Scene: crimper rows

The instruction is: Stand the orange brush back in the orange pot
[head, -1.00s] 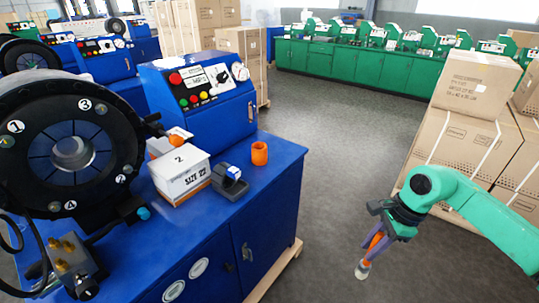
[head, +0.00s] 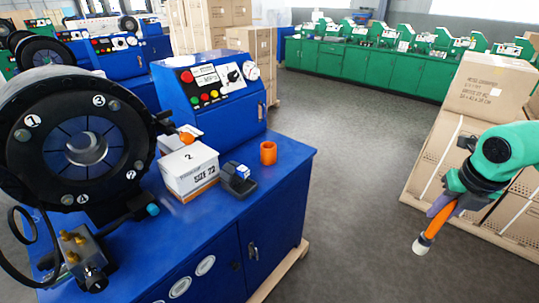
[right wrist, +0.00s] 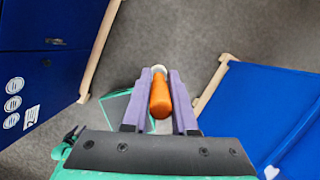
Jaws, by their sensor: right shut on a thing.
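The orange pot (head: 268,153) stands upright on the blue bench top, near its right edge, in the head view. My right gripper (head: 440,207) is at the right of the head view, out over the floor and well apart from the pot. Its purple fingers are shut on the orange brush (head: 436,221), whose pale end hangs down and tilts to the left. In the right wrist view the brush (right wrist: 160,98) lies between the two fingers (right wrist: 160,76). My left gripper is not in view.
The crimping machine (head: 80,140) fills the left. Cardboard boxes (head: 490,90) stand at the right. Grey floor lies clear between.

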